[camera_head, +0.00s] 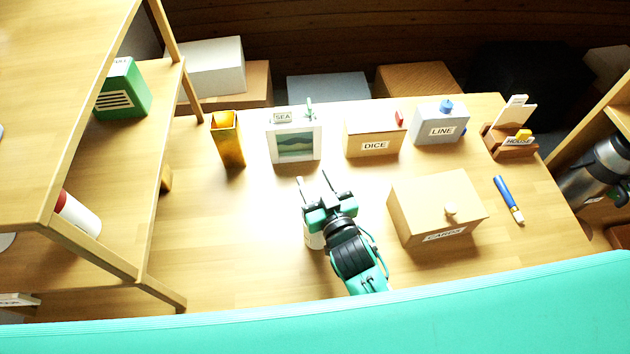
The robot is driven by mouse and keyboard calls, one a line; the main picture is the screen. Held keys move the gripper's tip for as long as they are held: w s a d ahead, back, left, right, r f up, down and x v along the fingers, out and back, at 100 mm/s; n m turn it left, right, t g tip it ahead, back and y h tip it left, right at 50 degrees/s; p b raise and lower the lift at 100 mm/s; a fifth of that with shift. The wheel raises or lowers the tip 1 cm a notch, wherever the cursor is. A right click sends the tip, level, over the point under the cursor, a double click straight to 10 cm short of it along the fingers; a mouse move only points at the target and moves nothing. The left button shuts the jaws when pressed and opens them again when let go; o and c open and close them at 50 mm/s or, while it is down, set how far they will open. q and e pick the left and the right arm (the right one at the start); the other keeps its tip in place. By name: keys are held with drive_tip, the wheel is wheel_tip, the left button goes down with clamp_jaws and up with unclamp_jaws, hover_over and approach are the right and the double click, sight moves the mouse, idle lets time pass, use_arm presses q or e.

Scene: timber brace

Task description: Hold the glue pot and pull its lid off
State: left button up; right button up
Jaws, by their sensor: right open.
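My right gripper (314,184) is over the middle of the table, its fingers apart and pointing to the back, with nothing seen between them. A small white thing (313,238) shows partly under it, mostly hidden by the gripper; I cannot tell whether this is the glue pot. A white cylinder with a red end (78,213) is at the left, partly hidden by the shelf unit; I cannot tell whether that is the pot either. No lid can be made out for certain. My left gripper is not in view.
Along the table's (230,270) back stand a yellow holder (229,140), a SEA picture (295,146), a DICE box (372,138), a LINE box (440,125) and a HOUSE stand (512,140). The front left is clear.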

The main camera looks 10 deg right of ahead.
drive_tip(key=b+v, duration=0.2)
drive_tip(key=v, duration=0.9)
drive_tip(key=shift+s, duration=0.2)
drive_tip(key=shift+f, duration=0.15)
